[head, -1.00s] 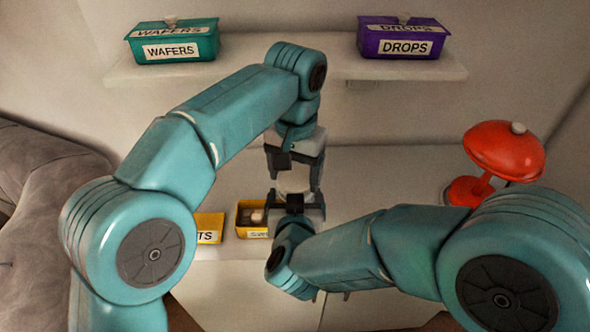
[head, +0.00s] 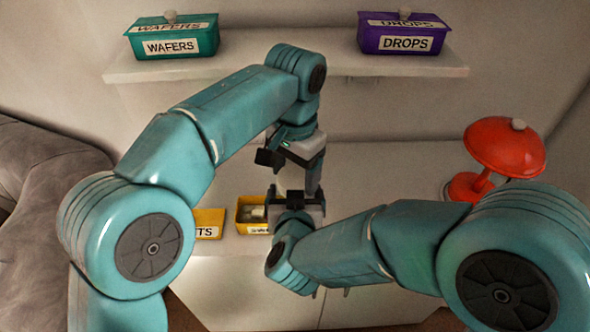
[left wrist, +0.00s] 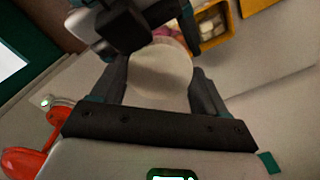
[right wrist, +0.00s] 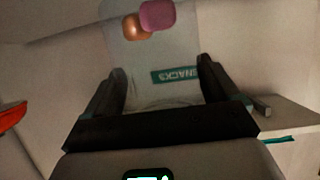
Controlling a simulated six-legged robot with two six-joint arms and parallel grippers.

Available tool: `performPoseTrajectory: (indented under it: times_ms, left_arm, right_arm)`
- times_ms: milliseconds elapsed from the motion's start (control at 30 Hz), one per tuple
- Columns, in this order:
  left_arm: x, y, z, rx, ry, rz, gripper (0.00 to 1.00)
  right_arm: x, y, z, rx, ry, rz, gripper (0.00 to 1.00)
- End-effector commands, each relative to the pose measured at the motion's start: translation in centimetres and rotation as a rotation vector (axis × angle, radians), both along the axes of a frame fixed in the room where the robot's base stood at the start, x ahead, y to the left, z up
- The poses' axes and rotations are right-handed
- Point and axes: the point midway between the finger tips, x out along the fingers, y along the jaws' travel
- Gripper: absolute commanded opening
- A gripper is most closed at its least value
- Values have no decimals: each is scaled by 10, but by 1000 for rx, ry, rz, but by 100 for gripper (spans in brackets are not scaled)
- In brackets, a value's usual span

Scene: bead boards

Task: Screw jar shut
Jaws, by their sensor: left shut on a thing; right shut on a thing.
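The clear jar (right wrist: 150,60) has a teal-edged SNACKS label that reads upside down in the right wrist view, and pink and orange sweets inside. My right gripper (head: 297,196) is shut on the jar, with a finger on each side. My left gripper (head: 290,170) is just above it and shut on the pale round lid (left wrist: 160,78), which fills the space between its fingers in the left wrist view. In the head view the jar and lid are mostly hidden by both grippers. I cannot tell how tightly the lid sits on the jar.
A red lamp (head: 503,150) stands at the right. Teal WAFERS (head: 172,46) and purple DROPS (head: 404,44) boxes sit on the upper shelf (head: 290,64).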

Motion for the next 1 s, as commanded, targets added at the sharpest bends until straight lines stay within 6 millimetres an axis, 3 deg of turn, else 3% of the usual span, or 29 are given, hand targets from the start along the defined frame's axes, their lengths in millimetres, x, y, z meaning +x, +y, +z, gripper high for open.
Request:
performPoseTrajectory:
  times_ms: [33,67,100,133,633,1000]
  left_arm:
    - [0,0,1,-1,-1,1,46]
    - [0,0,1,-1,-1,1,80]
    - [0,0,1,-1,-1,1,93]
    - [0,0,1,0,-1,2,99]
    - [-2,-2,2,-3,5,-1,99]
    - [-1,-1,44,-2,1,1,99]
  right_arm:
    - [0,0,0,0,0,0,3]
    - [0,0,0,0,0,0,3]
    - [0,0,0,0,0,0,3]
    - [0,0,0,0,0,0,3]
    - [1,1,1,0,-2,3,3]
    - [0,0,0,0,-1,1,3]
